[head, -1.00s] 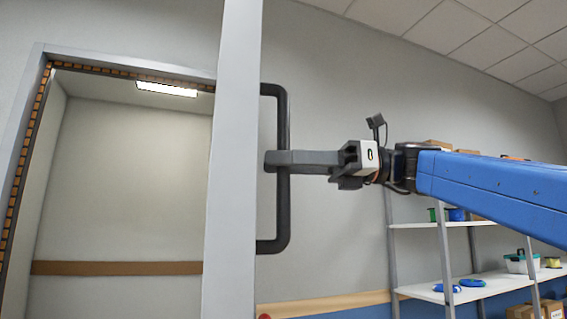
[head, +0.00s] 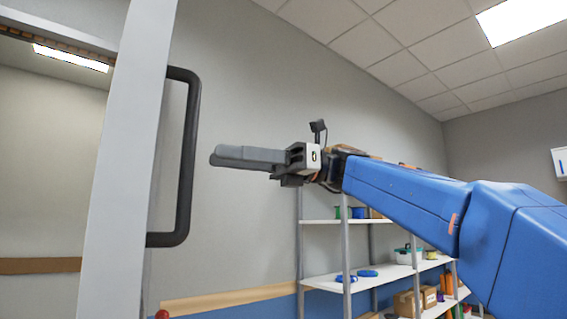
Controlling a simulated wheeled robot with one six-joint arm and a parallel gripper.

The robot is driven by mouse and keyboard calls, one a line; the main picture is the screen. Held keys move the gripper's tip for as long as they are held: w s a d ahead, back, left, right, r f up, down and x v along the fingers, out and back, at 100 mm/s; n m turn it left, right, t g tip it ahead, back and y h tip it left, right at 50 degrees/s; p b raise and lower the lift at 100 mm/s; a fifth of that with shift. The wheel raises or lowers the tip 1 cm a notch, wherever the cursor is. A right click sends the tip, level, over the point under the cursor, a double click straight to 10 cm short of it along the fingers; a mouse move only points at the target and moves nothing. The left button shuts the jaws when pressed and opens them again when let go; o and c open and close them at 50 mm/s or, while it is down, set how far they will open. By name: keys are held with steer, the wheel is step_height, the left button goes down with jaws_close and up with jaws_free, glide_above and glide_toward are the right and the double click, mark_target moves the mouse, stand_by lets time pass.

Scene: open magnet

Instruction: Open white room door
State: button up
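The white door (head: 128,160) stands open, seen nearly edge-on as a tall pale panel at the left of the head view. Its black bar handle (head: 187,160) sticks out from the right side of the panel. My gripper (head: 214,157) is to the right of the handle, apart from it in the picture, with its grey fingers pointing left. Nothing shows in the fingers. They overlap from this side, so the gap between them cannot be judged.
The doorway opening (head: 50,170) shows left of the door, with a pale wall inside. A white shelf unit (head: 345,285) with boxes and small items stands at the right below my arm. A grey wall is behind.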

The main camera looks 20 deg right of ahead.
steer(key=d, duration=1)
steer(key=shift+w, duration=0.4)
steer(key=s+a+f+n+t+h, duration=0.1)
steer(key=a+f+n+t+h, duration=0.2)
steer(key=f, duration=1.4)
steer(key=s+f+n+t+h, duration=0.15)
steer(key=f+h, duration=0.45)
steer(key=f, duration=1.1)
steer(key=s+d+f+n+h, duration=0.3)
steer(key=d+f+n, duration=0.1)
steer(key=f, duration=0.5)
steer(key=s+d+f+n+t+h, duration=0.1)
steer(key=s+d+f+n+h, duration=0.2)
steer(key=f, duration=0.7)
steer(key=s+d+f+n+h, duration=0.3)
steer(key=d+f+n, duration=0.3)
steer(key=f, duration=0.4)
steer(key=shift+s, duration=0.25)
